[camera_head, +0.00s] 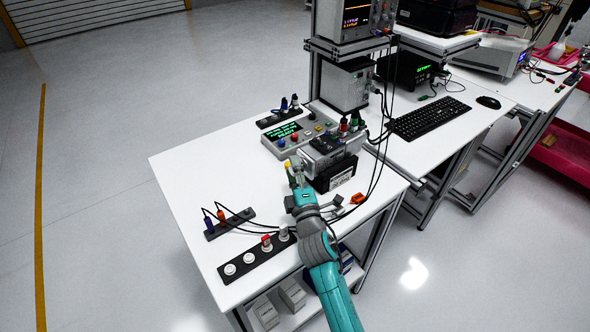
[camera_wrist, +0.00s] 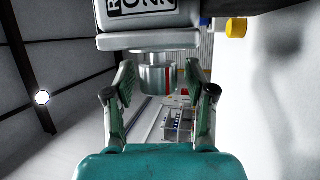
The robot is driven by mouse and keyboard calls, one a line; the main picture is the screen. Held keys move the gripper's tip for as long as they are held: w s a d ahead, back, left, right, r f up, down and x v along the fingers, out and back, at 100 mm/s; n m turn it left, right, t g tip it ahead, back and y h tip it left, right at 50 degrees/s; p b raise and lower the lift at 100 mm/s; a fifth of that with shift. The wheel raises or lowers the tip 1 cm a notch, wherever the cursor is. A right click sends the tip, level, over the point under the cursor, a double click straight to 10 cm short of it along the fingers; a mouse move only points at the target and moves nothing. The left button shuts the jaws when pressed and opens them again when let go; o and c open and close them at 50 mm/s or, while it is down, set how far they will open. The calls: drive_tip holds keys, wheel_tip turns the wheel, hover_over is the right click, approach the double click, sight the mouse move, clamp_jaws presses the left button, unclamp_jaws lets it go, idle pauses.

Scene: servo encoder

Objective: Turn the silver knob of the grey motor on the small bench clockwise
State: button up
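The grey motor (camera_head: 318,158) sits on the small white bench, and its grey body with a black-lettered label (camera_wrist: 145,8) fills the top of the wrist view. The silver knob (camera_wrist: 152,80) sticks out below the motor's flange and carries a red vertical mark. My gripper (camera_wrist: 159,75) is open, with one finger on each side of the knob and visible gaps on both sides. I see no contact. In the head view my gripper (camera_head: 296,178) is at the motor's front left side, and the knob cannot be made out there.
A control box with a green display (camera_head: 284,134) stands behind the motor. A socket strip (camera_head: 231,222) and a button strip (camera_head: 246,266) lie at the bench's front left. Cables run over the right part. The bench's left side is clear.

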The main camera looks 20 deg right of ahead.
drive_tip(key=shift+s, duration=0.1)
drive_tip(key=v, duration=1.1)
drive_tip(key=shift+s+f, duration=0.1)
drive_tip(key=shift+s, duration=0.3)
